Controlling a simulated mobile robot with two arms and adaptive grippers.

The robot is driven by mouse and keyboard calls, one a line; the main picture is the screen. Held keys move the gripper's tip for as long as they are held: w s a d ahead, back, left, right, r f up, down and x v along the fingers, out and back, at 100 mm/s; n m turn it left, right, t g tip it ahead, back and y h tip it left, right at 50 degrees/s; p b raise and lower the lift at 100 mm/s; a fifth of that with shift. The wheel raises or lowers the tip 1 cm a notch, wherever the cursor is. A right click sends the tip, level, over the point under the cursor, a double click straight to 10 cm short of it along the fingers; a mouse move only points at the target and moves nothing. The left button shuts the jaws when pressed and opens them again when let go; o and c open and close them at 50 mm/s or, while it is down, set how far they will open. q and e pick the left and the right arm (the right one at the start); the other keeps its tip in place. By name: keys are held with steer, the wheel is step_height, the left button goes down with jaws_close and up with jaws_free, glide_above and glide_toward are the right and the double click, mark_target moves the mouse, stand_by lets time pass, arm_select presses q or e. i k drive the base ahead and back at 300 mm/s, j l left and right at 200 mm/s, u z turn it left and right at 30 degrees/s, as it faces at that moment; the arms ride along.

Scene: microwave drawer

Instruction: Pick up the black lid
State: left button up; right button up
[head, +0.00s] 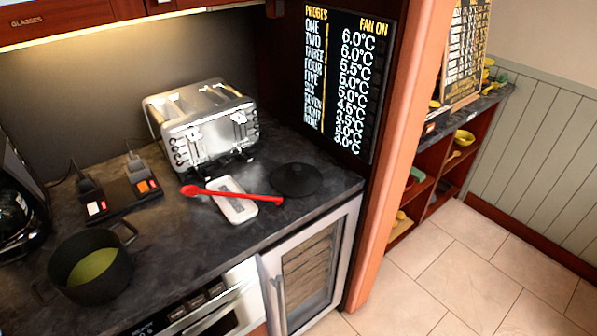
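The black lid (296,179) lies flat on the dark stone counter, near its right end. It is round, with a small knob on top. The tip of a red spoon's handle is close to its front left edge; I cannot tell whether they touch. Neither of my grippers shows in the head view.
A red spoon (232,195) lies across a white tray (234,204) left of the lid. A silver toaster (205,125) stands behind. A black pot (93,275) sits at the front left. A glass-fronted cabinet door (308,275) is below the counter. Counter space (325,190) right of the lid is clear.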

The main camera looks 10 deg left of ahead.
mark_target(296, 179)
steer(key=u, duration=1.85)
steer(key=i+l+z, duration=0.2)
steer(key=l, duration=0.3)
steer(key=i+l+z, duration=0.2)
steer(key=i+l, duration=0.2)
